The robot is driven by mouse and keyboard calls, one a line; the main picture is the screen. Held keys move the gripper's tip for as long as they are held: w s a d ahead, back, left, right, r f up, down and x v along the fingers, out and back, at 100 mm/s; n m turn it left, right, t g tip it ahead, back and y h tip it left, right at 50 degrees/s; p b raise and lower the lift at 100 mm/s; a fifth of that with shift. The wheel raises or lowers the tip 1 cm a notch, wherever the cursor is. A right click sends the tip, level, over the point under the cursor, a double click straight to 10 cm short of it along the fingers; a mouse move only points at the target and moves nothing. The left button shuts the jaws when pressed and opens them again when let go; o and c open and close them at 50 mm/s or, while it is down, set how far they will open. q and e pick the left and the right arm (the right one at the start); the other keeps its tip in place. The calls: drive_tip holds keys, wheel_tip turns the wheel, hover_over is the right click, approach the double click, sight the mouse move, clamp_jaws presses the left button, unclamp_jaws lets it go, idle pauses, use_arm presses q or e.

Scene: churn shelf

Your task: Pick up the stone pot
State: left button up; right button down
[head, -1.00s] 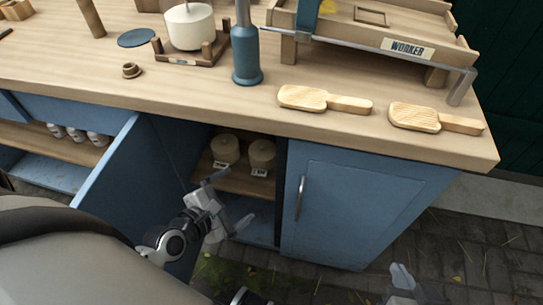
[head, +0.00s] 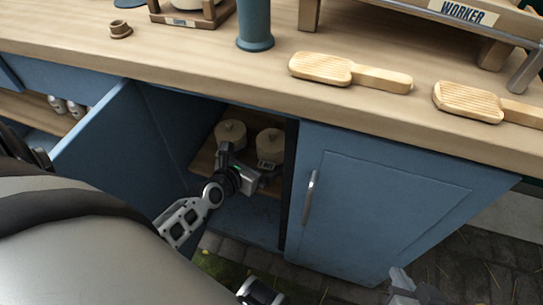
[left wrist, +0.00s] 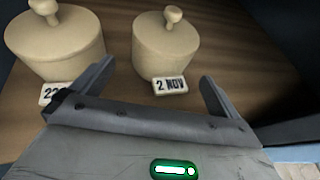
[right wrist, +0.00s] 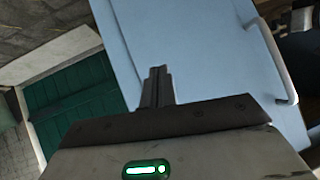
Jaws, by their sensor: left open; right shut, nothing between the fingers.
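Two cream stone pots with knobbed lids stand side by side on a wooden shelf inside the open blue cupboard. The left pot (head: 231,131) also shows in the left wrist view (left wrist: 58,42), with a partly hidden tag reading "22". The right pot (head: 270,142) shows in the left wrist view (left wrist: 166,45) with a "2 NOV" tag (left wrist: 169,85). My left gripper (head: 249,165) is open in the cupboard opening, in front of the pots, its fingers spread on either side of the right pot's tag in the wrist view. My right gripper (right wrist: 157,77) is shut and empty, outside the cupboard.
The open cupboard door (head: 105,150) stands left of my left arm. A closed blue door (head: 390,205) with a metal handle (head: 309,196) is on the right. The wooden worktop (head: 200,55) above holds two wooden paddles (head: 350,72), a blue post and a small wooden cup.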

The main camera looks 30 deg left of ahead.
sight(263, 157)
use_arm(q)
drive_tip(key=shift+w+f, duration=0.3)
drive_tip(key=shift+w, duration=0.25)
drive_tip(key=b+x, duration=0.2)
drive_tip(key=x, duration=0.1)
drive_tip(key=shift+w+f, duration=0.25)
drive_tip(key=shift+w, duration=0.05)
drive_tip(key=shift+w+f, duration=0.1)
drive_tip(key=shift+w, duration=0.25)
drive_tip(key=shift+c, duration=0.3)
use_arm(e)
drive_tip(key=shift+w+a+r+t+y, duration=0.15)
drive_tip(key=shift+a+r+t+y, duration=0.25)
drive_tip(key=shift+r+t, duration=0.25)
use_arm(q)
drive_tip(key=c, duration=0.9)
use_arm(e)
drive_tip(key=shift+f, duration=0.15)
